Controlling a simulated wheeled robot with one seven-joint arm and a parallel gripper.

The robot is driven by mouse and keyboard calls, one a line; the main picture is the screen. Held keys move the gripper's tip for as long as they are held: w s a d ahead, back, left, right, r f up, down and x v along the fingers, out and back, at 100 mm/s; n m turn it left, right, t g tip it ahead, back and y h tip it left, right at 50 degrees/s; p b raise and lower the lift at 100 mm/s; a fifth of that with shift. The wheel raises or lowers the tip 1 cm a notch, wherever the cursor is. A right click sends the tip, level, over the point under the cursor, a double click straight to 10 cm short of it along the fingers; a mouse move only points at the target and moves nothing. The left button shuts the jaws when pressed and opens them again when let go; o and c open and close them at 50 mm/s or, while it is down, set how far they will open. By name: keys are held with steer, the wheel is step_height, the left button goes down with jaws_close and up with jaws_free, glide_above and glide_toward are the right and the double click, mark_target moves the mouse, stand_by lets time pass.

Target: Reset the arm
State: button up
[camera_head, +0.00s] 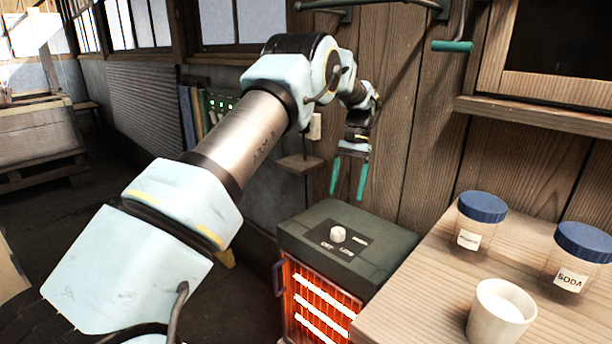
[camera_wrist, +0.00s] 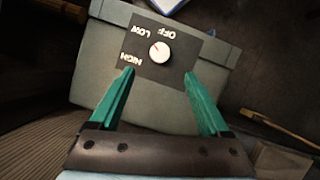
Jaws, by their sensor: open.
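My gripper (camera_head: 347,197) has two green fingers. It is open and empty, and points down above the back of a grey-green heater (camera_head: 385,244) in the head view. In the wrist view my gripper (camera_wrist: 160,78) has its fingers spread wide apart, with the heater top (camera_wrist: 108,65) beyond them. The heater's round white knob (camera_head: 338,234) sits on a dark label plate with OFF, LOW and HIGH markings. The knob (camera_wrist: 159,51) also shows in the wrist view, between and past the fingertips. The heater bars (camera_head: 318,308) glow orange and white behind a front grille.
A wooden bench (camera_head: 430,275) at right holds a white cup (camera_head: 501,313) and two blue-lidded jars, one (camera_head: 480,222) partly turned and one labelled SODA (camera_head: 582,262). A plank wall (camera_head: 405,140) stands behind my gripper. A small wooden shelf (camera_head: 300,163) juts out left of it.

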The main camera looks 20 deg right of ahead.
steer(key=a+r+n+t+h, duration=0.1)
steer(key=a+r+n+h, duration=0.1)
steer(key=a, duration=1)
steer(key=a+r+n+t+h, duration=0.1)
steer(key=a+r+n, duration=0.15)
steer(key=a, duration=0.85)
steer(key=s+a+n+t, duration=0.2)
steer(key=s+a+n, duration=0.1)
steer(key=s+a, duration=1.1)
steer(key=a, duration=0.3)
steer(key=shift+f+t+h+p, duration=0.25)
steer(key=shift+t+h+p, duration=0.05)
steer(key=shift+t+p, duration=0.1)
steer(key=shift+n, duration=0.25)
